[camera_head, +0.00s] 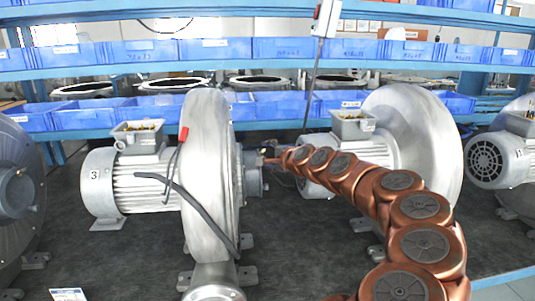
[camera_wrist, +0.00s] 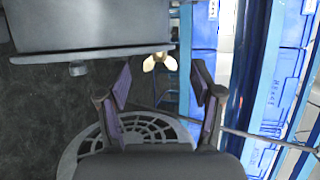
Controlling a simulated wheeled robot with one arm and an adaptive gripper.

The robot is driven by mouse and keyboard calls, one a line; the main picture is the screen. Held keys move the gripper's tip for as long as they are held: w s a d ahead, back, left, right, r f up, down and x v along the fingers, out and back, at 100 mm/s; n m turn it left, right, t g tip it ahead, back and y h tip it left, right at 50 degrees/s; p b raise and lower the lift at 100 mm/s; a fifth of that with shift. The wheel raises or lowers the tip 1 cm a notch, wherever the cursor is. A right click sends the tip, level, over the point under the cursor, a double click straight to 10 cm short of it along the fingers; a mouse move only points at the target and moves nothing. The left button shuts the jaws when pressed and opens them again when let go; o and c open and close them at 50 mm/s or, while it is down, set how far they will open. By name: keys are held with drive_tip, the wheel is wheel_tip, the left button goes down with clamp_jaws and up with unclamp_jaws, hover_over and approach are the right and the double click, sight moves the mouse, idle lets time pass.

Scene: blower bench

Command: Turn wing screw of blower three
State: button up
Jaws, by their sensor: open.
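Blower three (camera_head: 94,174) is the grey machine left of centre in the head view, with a "3" on its motor's end and a large round housing (camera_head: 208,130). My gripper (camera_head: 272,157) is just right of that housing, by its short inlet side, small and hard to make out there. In the wrist view my gripper (camera_wrist: 163,82) is open, its two dark fingers with purple pads apart and nothing between them. A pale brass wing screw (camera_wrist: 157,62) shows just beyond the fingertips, roughly between them, beside a grey block edge (camera_wrist: 90,30). I see no contact with it.
Another blower (camera_head: 410,140) stands behind my arm to the right, and others stand at both picture edges. A dark cable (camera_head: 200,215) hangs over blower three's housing. Blue bins (camera_head: 190,52) on blue shelves line the back. A round grille (camera_wrist: 150,130) lies beneath my gripper in the wrist view.

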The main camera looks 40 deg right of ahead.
drive_tip(key=shift+w+d+f, duration=0.1)
drive_tip(key=shift+w+d, duration=0.05)
drive_tip(key=shift+w, duration=0.2)
drive_tip(key=c, duration=1.1)
